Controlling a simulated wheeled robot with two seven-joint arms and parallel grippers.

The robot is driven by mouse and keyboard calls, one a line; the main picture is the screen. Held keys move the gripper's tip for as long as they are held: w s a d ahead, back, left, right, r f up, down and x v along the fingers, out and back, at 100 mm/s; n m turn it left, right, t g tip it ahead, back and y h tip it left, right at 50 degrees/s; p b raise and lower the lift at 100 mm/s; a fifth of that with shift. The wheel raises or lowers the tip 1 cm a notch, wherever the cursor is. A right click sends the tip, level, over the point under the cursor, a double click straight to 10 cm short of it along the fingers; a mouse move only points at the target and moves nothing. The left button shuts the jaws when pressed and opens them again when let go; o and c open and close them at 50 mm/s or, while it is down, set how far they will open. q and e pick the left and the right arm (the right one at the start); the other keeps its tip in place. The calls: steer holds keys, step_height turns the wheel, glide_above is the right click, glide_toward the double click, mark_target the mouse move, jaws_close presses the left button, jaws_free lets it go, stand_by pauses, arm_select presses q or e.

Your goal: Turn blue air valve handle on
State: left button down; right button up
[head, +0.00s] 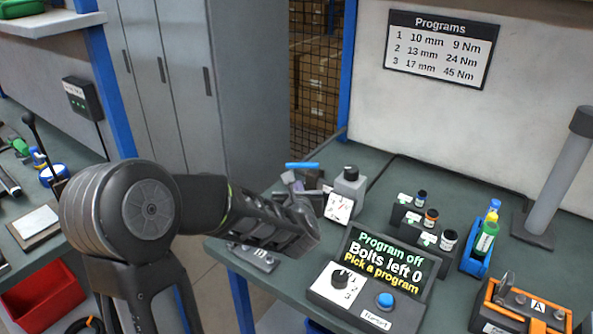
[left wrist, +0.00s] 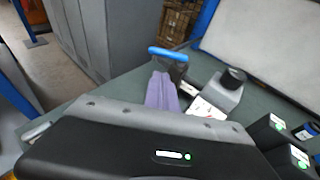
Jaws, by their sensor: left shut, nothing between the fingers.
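The blue air valve handle (head: 301,165) is a short bar lying crosswise on top of a grey valve body, at the back left edge of the bench. It also shows in the left wrist view (left wrist: 167,54), at upper middle. My left gripper (head: 303,222) is shut and empty, in front of and below the handle in the head view, apart from it. It hides part of the bench around the valve's base. My right gripper is not in view.
A program display (head: 388,262) and control box (head: 365,310) stand at the front. Grey lockers (head: 240,80) stand behind.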

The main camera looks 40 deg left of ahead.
mark_target(296, 168)
arm_select(q)
steer(key=p+x, duration=0.1)
steer(key=x, duration=0.5)
steer(key=r+p+x, duration=0.1)
steer(key=x, duration=0.3)
steer(key=shift+w+a+p, duration=0.1)
steer(key=shift+a+p, duration=0.05)
steer(key=shift+p, duration=0.15)
